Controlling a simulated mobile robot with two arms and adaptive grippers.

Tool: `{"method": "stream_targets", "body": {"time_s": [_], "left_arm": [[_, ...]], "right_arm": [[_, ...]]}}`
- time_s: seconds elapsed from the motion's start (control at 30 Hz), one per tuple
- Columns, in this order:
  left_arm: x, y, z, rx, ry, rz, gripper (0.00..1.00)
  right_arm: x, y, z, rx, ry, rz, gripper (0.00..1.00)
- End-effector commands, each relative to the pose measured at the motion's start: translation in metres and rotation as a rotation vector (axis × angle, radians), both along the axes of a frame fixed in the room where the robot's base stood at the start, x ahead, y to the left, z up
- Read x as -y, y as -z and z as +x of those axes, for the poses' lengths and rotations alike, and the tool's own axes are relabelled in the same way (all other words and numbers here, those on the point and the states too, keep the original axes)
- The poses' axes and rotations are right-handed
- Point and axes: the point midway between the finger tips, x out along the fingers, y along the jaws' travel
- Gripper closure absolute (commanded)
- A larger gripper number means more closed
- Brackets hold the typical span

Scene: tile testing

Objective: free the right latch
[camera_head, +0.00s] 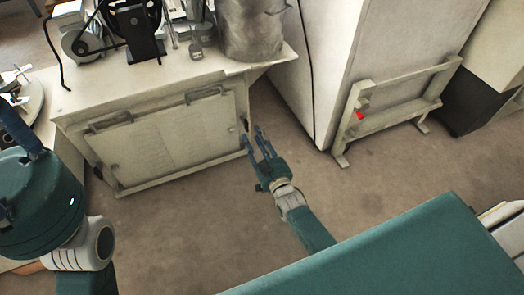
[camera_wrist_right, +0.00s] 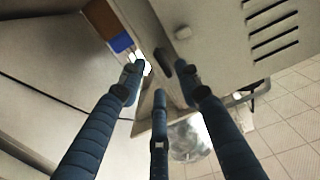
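A pale cabinet front panel (camera_head: 165,142) with two bar handles stands under the worktop. A small dark piece, apparently the right latch (camera_head: 244,124), is at the panel's right edge. In the right wrist view a dark oblong piece (camera_wrist_right: 164,63), seemingly the same latch, lies beyond the fingertips. My right gripper (camera_head: 256,142) is open and empty, its fingers (camera_wrist_right: 160,88) spread and pointing toward that edge. I cannot tell whether any finger touches the latch. At the left edge a dark blue part, perhaps a finger of my left gripper (camera_head: 18,130), shows; most of it is hidden.
A metal pot (camera_head: 252,30) and machine parts (camera_head: 135,28) stand on the worktop (camera_head: 170,77). A tall pale cabinet (camera_head: 330,50) with a low frame (camera_head: 395,112) and red part (camera_head: 360,115) is to the right. The floor (camera_head: 190,220) between is clear.

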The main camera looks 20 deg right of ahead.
Motion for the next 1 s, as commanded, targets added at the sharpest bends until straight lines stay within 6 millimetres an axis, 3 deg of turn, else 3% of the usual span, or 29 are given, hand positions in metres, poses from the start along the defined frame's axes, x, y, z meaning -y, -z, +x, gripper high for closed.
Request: {"method": "stream_targets", "body": {"time_s": [0.03,0.2,0.4,1.0], "left_arm": [[0.0,0.0,0.0,-0.001,0.0,0.0,0.67],[0.0,0.0,0.001,-0.002,0.001,0.0,0.67],[0.0,0.001,0.001,-0.003,0.001,0.0,0.67],[0.0,0.001,0.001,-0.004,0.001,0.0,0.67]], "right_arm": [[0.001,0.001,-0.014,-0.002,0.0,0.0,0.67],[0.002,0.001,-0.049,-0.003,0.0,0.0,0.67],[0.003,0.001,-0.074,-0.002,0.0,0.0,0.67],[0.003,0.0,-0.08,0.0,0.0,0.0,0.67]]}}
